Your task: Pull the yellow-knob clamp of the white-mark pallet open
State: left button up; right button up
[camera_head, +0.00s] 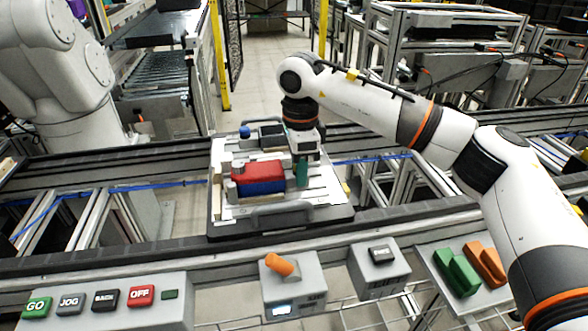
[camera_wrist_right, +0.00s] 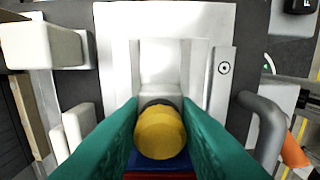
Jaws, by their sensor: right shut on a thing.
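The pallet (camera_head: 225,205) sits on the conveyor rails in the middle of the head view. It carries a red block (camera_head: 258,170) and a blue block (camera_head: 262,187). The yellow knob (camera_wrist_right: 160,134) of the clamp shows in the right wrist view; the fingers hide it in the head view. My right gripper (camera_head: 302,174) reaches down over the pallet's right part. Its green fingers are shut on the yellow knob, one on each side. A light metal clamp part (camera_wrist_right: 162,70) lies beyond the knob. My left gripper is out of view. I cannot make out a white mark.
A blue knob (camera_head: 244,132) stands at the pallet's back left. In front of the rails are a button panel (camera_head: 110,308), a box with an orange knob (camera_head: 280,265), a small grey button box (camera_head: 380,265) and green and orange switches (camera_head: 458,275).

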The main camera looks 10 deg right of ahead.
jog(key=shift+d, duration=1.3)
jog(key=o, duration=0.8)
jog(key=shift+c, duration=0.2)
jog(key=shift+a, duration=0.1)
notch_tip(320, 180, up, 8)
jog(key=p, duration=0.5)
